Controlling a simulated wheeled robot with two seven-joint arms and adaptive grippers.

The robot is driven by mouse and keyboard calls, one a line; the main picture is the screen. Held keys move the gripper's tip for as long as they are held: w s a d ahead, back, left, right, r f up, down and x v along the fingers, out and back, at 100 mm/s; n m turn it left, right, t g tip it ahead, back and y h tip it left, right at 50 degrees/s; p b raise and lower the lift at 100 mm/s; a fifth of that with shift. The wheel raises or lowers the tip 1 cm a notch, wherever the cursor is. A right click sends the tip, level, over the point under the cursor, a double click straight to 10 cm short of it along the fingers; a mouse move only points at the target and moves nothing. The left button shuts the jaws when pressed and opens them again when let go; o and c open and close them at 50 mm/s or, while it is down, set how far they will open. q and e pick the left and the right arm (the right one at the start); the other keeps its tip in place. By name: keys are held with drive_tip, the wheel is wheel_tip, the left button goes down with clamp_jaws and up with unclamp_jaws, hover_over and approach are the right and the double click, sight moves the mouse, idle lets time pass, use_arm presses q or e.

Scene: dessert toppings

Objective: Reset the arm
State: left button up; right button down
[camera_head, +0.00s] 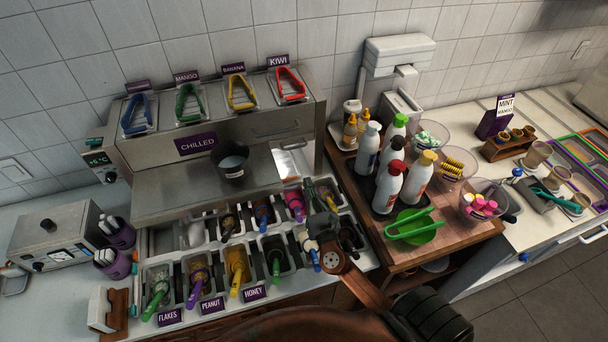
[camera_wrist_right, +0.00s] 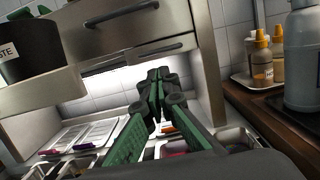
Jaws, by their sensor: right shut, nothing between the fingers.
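My right arm (camera_head: 352,277) comes in from the bottom right of the head view and reaches over the right end of the topping trays. My right gripper (camera_head: 312,194) is above the tray area in front of the chilled unit. In the right wrist view its dark green fingers (camera_wrist_right: 158,78) are together, with nothing held between them. My left gripper is not in view.
The steel chilled unit (camera_head: 160,190) stands behind the topping trays, with a dark waste pot (camera_head: 232,168) on its ledge. Several bottles (camera_head: 388,187) and a green bowl (camera_head: 415,238) stand on the wooden board to the right.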

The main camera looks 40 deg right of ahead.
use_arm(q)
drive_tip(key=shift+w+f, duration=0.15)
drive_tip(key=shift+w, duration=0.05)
use_arm(e)
drive_tip(key=shift+s+a+f, duration=0.1)
drive_tip(key=shift+s+a, duration=0.1)
drive_tip(key=shift+s, duration=0.3)
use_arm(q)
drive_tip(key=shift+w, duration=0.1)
